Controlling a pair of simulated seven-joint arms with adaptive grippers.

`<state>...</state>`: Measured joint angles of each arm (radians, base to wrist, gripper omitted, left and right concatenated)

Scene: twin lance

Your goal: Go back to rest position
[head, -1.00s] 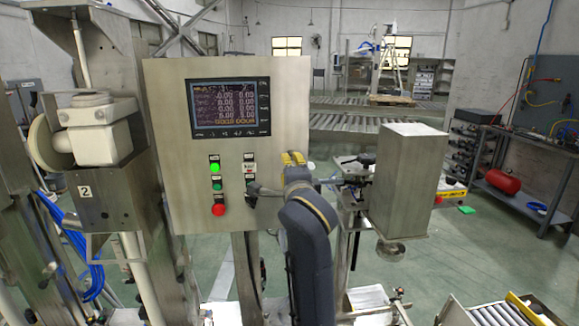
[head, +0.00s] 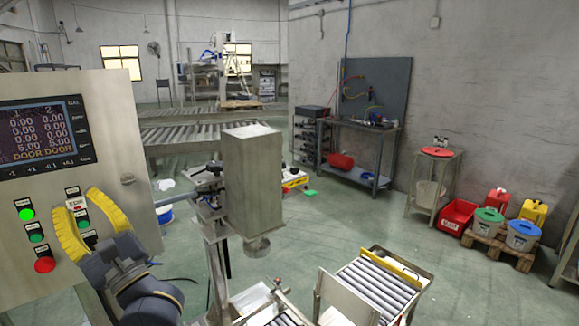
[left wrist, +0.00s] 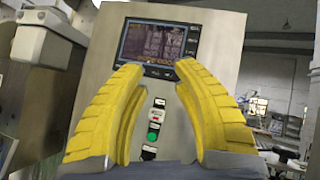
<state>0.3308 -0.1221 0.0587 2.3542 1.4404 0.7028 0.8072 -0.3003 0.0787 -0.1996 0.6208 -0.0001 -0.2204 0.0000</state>
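My left gripper (head: 76,228) has yellow ribbed fingers and stands in front of the button rows of the steel control panel (head: 112,135). In the left wrist view its two fingers (left wrist: 158,95) are spread apart with nothing between them, and the panel's screen (left wrist: 158,45) and buttons show past them. I cannot tell whether a finger touches the panel. The panel's screen (head: 45,135) is lit with numbers. A lit green button (head: 26,214) and a red button (head: 45,264) show on it. My right gripper is not in view.
A steel box on a stand (head: 252,180) is right of the panel. A roller conveyor (head: 372,290) is at the lower front. A workbench (head: 360,140), a red bin (head: 458,218) and several lidded buckets (head: 488,225) line the right wall. The green floor between is mostly clear.

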